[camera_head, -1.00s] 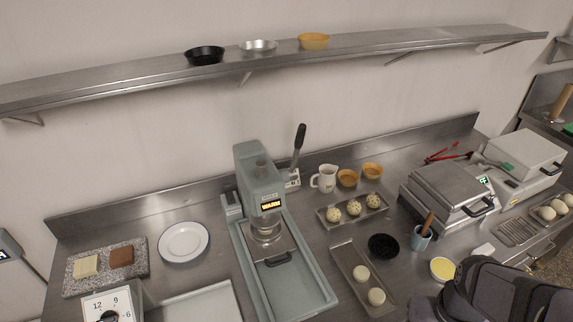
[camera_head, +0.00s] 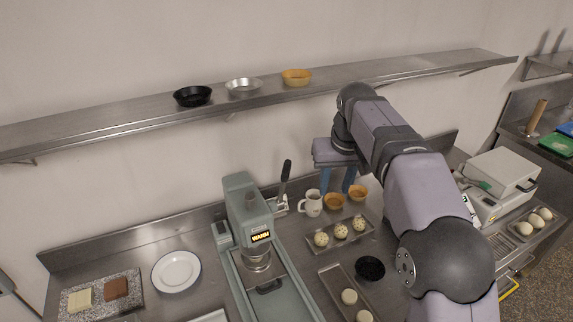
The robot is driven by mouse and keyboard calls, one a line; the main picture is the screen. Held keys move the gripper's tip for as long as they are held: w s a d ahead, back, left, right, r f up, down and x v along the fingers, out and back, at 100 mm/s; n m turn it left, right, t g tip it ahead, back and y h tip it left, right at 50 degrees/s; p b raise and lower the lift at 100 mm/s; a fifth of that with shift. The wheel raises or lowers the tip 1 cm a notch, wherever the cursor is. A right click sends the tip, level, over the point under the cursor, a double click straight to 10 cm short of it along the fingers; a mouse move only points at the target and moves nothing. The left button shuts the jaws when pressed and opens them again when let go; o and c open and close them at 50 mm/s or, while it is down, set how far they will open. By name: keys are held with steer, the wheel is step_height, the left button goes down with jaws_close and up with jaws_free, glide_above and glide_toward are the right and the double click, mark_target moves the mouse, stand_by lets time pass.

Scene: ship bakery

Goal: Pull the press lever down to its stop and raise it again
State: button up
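The press (camera_head: 246,215) is a grey-green machine in the left middle of the view, with a small display reading "WARM". Its lever (camera_head: 285,179) stands up at the press's right side, nearly upright, with a black grip. My gripper (camera_head: 338,185) points down to the right of the lever, above and behind the cups on the counter. Its two blue fingers are spread apart with nothing seen between them. It is clear of the lever in the picture.
A white jug (camera_head: 311,204) and two orange cups (camera_head: 334,202) stand close below my gripper. A tray (camera_head: 322,246) of speckled balls lies in front. A steel shelf (camera_head: 135,112) with several tins runs above. A white plate (camera_head: 176,271) stands left of the press.

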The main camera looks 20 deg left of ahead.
steer(key=n+y+p, duration=0.1)
steer(key=n+p, duration=0.1)
glide_toward(286, 179)
steer(key=shift+w+a+t+y, duration=0.1)
steer(key=shift+w+t+y, duration=0.1)
steer(key=shift+t+y, duration=0.2)
steer(key=shift+x, duration=3.7)
steer(key=shift+s, duration=0.1)
jaws_close()
